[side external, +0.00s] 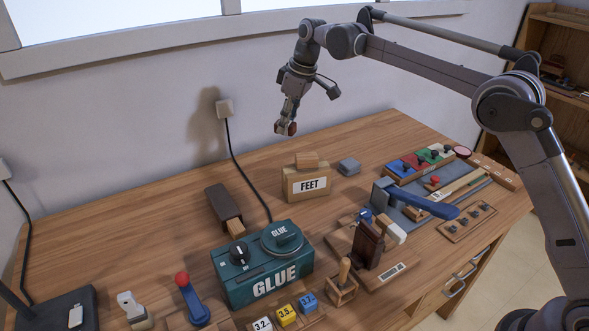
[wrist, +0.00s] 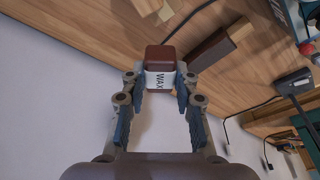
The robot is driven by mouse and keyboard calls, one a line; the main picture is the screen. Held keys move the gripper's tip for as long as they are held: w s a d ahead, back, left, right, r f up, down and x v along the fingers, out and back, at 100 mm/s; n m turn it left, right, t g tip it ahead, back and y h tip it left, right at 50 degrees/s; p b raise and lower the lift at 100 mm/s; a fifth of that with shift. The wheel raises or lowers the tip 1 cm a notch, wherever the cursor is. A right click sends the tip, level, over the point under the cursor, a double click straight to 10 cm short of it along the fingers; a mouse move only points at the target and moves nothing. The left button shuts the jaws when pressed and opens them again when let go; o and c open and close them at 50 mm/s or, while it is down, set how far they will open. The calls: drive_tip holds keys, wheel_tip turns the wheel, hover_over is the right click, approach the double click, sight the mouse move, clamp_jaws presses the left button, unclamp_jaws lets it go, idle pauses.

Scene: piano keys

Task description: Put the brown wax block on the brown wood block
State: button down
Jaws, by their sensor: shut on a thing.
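The brown wax block (wrist: 160,57) has a white band reading "WAX" and sits between my fingertips in the wrist view. My gripper (wrist: 160,80) is shut on it. In the side external view my gripper (side external: 287,122) holds the wax block (side external: 286,129) in the air, high above the back of the bench, left of the FEET box. A long dark brown block (side external: 222,203), which looks like the brown wood block, lies on the bench below and to the left. It also shows in the wrist view (wrist: 211,54), beyond the wax block and to its right.
A cardboard box marked FEET (side external: 307,184) carries a small tan block (side external: 307,160). A grey block (side external: 349,166) lies to its right. A teal GLUE machine (side external: 262,270) stands in front of the dark block. A black cable (side external: 246,172) runs down the wall behind.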

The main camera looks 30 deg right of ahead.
drive_tip(key=s+a+n, duration=0.1)
drive_tip(key=s+a, duration=0.1)
drive_tip(key=a, duration=0.6)
hover_over(223, 206)
drive_tip(key=d, duration=0.1)
drive_tip(key=f, duration=1.2)
drive_tip(key=shift+s, duration=0.3)
drive_tip(key=shift+a+f, duration=0.15)
drive_tip(key=shift+f, duration=1.85)
drive_tip(key=shift+f, duration=0.2)
drive_tip(key=c, duration=1)
unclamp_jaws()
drive_tip(key=shift+r, duration=0.15)
